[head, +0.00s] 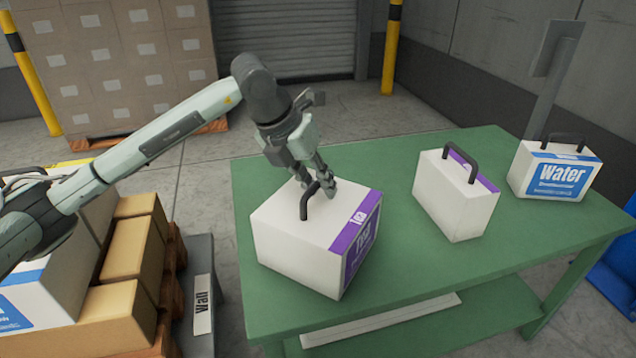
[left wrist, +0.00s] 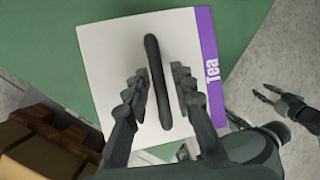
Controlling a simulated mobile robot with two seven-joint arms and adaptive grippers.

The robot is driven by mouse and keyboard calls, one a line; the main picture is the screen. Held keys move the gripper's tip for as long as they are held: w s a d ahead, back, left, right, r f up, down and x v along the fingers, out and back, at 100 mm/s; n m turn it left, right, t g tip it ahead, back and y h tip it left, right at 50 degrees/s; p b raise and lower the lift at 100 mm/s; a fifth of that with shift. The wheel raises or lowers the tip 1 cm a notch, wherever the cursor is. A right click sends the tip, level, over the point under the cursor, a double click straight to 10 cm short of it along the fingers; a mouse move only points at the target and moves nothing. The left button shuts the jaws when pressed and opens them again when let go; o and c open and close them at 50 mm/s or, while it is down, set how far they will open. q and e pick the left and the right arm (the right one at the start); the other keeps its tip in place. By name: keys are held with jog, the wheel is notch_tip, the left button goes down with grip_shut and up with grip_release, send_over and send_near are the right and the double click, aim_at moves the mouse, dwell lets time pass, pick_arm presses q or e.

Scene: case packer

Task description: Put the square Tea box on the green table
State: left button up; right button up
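The square Tea box (head: 298,235) is white with a purple band and a dark handle. It appears to rest upright on the left part of the green table (head: 400,275), close to the front edge. The Tea box also fills the middle of the left wrist view (left wrist: 110,50). My left gripper (head: 318,183) is just above the box. Its open fingers stand on either side of the handle, with gaps visible in the left wrist view (left wrist: 157,90). My right gripper (left wrist: 268,94) shows at the right of the left wrist view, open and empty, away from the box.
A narrower white box with a purple band (head: 455,200) and a Water box (head: 556,175) stand farther right on the table. A pallet with brown cartons (head: 128,250) and another blue-banded white box (head: 50,290) is at left. Bare table lies between the boxes.

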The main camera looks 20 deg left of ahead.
pick_arm(q)
jog(key=shift+r, duration=0.1)
jog(key=v, duration=1.2)
jog(key=shift+w, duration=0.1)
